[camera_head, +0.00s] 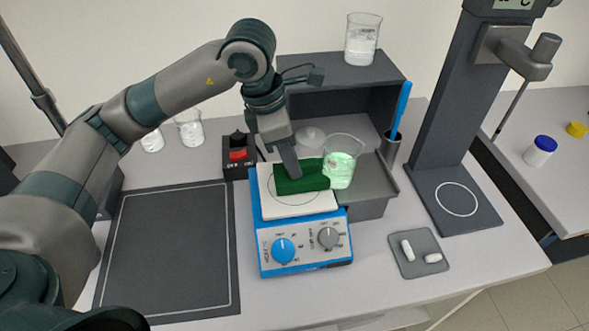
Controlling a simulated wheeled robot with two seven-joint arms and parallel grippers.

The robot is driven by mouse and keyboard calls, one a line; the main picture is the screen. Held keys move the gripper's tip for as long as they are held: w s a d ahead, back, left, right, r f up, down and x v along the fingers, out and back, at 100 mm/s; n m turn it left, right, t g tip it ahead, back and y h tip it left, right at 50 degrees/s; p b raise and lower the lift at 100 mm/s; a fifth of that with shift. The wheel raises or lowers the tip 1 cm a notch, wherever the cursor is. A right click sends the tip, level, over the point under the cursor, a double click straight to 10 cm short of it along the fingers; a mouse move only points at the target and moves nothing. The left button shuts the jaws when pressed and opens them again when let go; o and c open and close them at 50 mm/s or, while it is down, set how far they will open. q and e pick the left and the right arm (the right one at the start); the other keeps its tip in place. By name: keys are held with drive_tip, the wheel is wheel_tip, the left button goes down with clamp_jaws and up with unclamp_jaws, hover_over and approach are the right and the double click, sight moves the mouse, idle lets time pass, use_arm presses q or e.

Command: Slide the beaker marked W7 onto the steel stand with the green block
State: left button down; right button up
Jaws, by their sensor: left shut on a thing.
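My left gripper (290,172) reaches down from above over the blue hotplate (262,235). It is shut on the green block (308,179), which lies low over the white top plate. A clear beaker (344,160) with pale green-looking contents stands at the block's right end, close to or touching it. Its marking is too small to read. The beaker is near the seam between the hotplate's top and the grey steel stand (379,186) at the right; its exact support is hard to tell. My right gripper is not in view.
A beaker (361,42) stands on the dark shelf (330,68). Two small beakers (190,130) are at the back left. A red-switch box (238,154), a holder with a blue tool (401,106) and a tall column (450,110) surround the hotplate. A dark mat (165,250) lies clear at left.

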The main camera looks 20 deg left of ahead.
sight(339, 163)
use_arm(q)
drive_tip(key=shift+w+d, duration=0.55)
drive_tip(key=shift+d, duration=0.3)
drive_tip(key=shift+w+d+b, duration=0.15)
drive_tip(key=shift+d+b, duration=0.1)
drive_tip(key=shift+b, duration=0.1)
